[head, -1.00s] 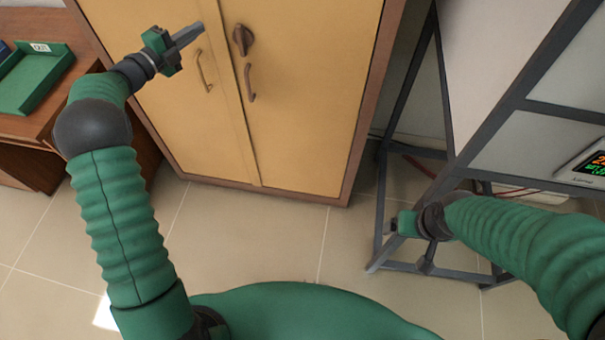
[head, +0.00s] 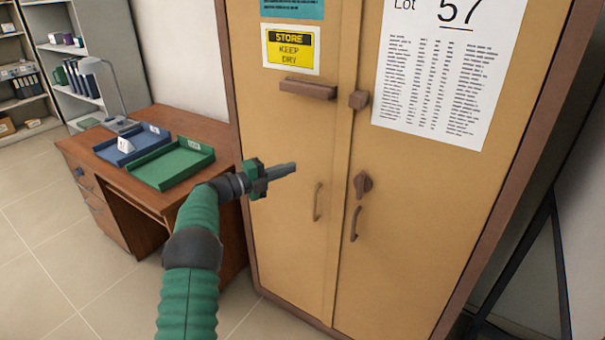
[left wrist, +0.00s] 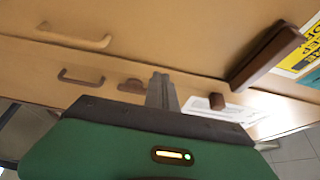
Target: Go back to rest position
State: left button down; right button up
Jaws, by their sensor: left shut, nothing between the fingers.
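My left gripper (head: 283,170) is shut and empty, held up in front of the left door of a yellow-brown cabinet (head: 420,220). In the left wrist view the closed fingers (left wrist: 162,92) point toward the cabinet doors, with the door handles beyond them. I cannot tell how far the fingertips are from the door. My right gripper is outside both current views.
A wooden desk (head: 200,130) stands left of the cabinet, with a blue tray (head: 125,150), a green tray (head: 165,170) and a lamp (head: 110,80). Shelves stand behind it. A dark frame (head: 515,255) is at the right. Floor is clear at left.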

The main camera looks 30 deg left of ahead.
pick_arm(q)
notch_tip(320, 180, up, 5)
jog(key=w+d+n+t+y+p, duration=0.15)
jog(key=n+y+p, duration=0.25)
jog(key=n+y, duration=0.6)
jog(key=s+d+f+n+g+p, duration=0.1)
jog(key=s+d+f+n+g, duration=0.3)
jog(key=s+d, duration=0.4)
jog(key=s+d+f+n+g+h+p, duration=0.1)
jog(key=s+d+f+n+g, duration=0.4)
jog(key=s, duration=1.2)
jog(key=s+d+f+n+g+p, duration=0.3)
jog(key=s+d+f+g, duration=0.3)
jog(key=s+d, duration=0.5)
jog(key=shift+s+d+f+n+h, duration=0.2)
jog(key=shift+s+f+n+h, duration=0.2)
jog(key=shift+s+f+n, duration=0.35)
jog(key=shift+w+a, duration=0.1)
jog(key=shift+a, duration=0.15)
